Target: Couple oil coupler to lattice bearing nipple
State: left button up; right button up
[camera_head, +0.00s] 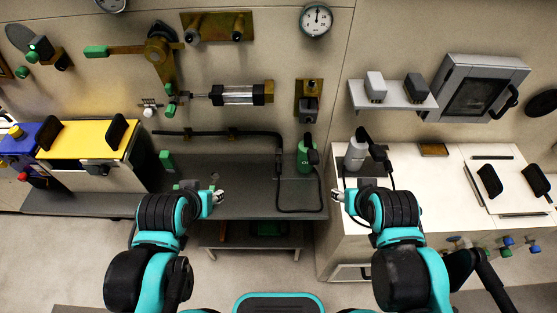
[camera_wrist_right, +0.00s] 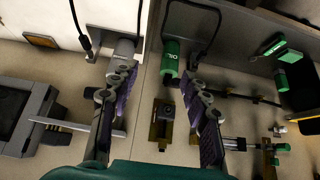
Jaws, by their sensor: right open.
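The oil coupler is a green cylinder (camera_head: 305,156) standing at the back of the grey bench, with a black hose joined to it. In the right wrist view its green body (camera_wrist_right: 170,62) reads "OIL". A brass plate with a grey block (camera_head: 309,103) is on the wall above it; I cannot tell which fitting is the lattice bearing nipple. My right gripper (camera_head: 338,196) is open and empty, in front of the bench and apart from the coupler; its spread fingers show in the right wrist view (camera_wrist_right: 159,70). My left gripper (camera_head: 219,197) is near the bench's front edge, its jaw opening unclear.
A grey cylinder with a black hose (camera_head: 355,153) stands on the white cabinet (camera_head: 425,205). A black pipe (camera_head: 240,133) runs along the wall above the grey bench (camera_head: 250,187). A wall shelf (camera_head: 392,97) juts out at upper right. The bench's middle is mostly clear.

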jog(key=w+a+g, duration=0.1)
jog(key=w+a, duration=0.1)
jog(key=w, duration=0.3)
jog(key=w+a+g, duration=0.1)
jog(key=w+a, duration=0.2)
jog(key=w, duration=0.3)
jog(key=w+a+g, duration=0.1)
jog(key=w+a, duration=0.2)
jog(key=w, duration=0.3)
jog(key=shift+g+y, duration=0.3)
jog(key=shift+g, duration=0.1)
jog(key=w+a+f+g, duration=0.1)
jog(key=w+a+f, duration=0.3)
jog(key=w+f, duration=0.15)
jog(key=g, duration=0.2)
send_near(279, 166)
jog(key=f, duration=0.9)
jog(key=shift+w+a+f, duration=0.1)
jog(key=shift+a+f, duration=0.1)
jog(key=shift+a, duration=0.15)
grip_shut()
